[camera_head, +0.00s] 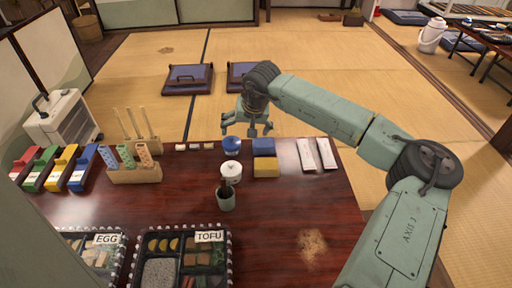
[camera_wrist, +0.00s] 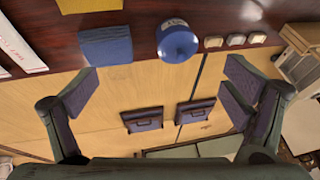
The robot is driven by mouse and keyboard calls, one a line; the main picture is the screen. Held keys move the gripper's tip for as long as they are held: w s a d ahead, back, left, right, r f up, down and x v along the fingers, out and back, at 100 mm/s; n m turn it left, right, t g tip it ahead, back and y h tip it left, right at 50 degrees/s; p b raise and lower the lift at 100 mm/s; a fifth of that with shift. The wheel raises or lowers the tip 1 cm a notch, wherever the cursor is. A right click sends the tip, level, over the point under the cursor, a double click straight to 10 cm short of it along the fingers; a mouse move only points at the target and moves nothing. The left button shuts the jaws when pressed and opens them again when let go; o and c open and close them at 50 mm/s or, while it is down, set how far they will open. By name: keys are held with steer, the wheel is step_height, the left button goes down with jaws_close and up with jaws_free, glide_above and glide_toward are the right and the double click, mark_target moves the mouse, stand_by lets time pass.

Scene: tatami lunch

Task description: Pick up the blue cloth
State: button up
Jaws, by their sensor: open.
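The blue cloth (camera_head: 264,146) lies folded flat at the far edge of the dark wooden table, just behind a yellow cloth (camera_head: 265,167). In the wrist view the blue cloth (camera_wrist: 106,46) shows at the upper left, whole and uncovered. My gripper (camera_head: 247,130) is open and empty, above and just beyond the table's far edge, near the blue cloth but apart from it. In the wrist view its fingers (camera_wrist: 160,95) are spread wide with floor between them.
A round blue object (camera_head: 231,143) stands left of the blue cloth, with a white lidded pot (camera_head: 231,170) nearer. White packets (camera_head: 316,154) lie to the right. A dark cup (camera_head: 225,200) and food boxes (camera_head: 182,255) are nearer. The table's right front is mostly clear.

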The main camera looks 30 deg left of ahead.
steer(key=t+h, duration=0.1)
steer(key=h, duration=0.1)
glide_toward(264, 143)
steer(key=x, duration=0.2)
steer(key=b+x, duration=0.1)
steer(key=shift+s+d+f, duration=0.1)
steer(key=shift+d+f, duration=0.1)
steer(key=shift+f, duration=0.2)
steer(key=b+x, duration=0.1)
steer(key=x, duration=0.4)
steer(key=shift+w+a+f, duration=0.1)
steer(key=shift+w+a, duration=0.1)
steer(key=shift+a, duration=0.05)
steer(key=shift+y, duration=0.3)
steer(key=shift+c, duration=0.5)
steer(key=c, duration=1)
step_height(264, 143, up, 10)
steer(key=shift+r+p, duration=0.1)
steer(key=shift+p, duration=0.7)
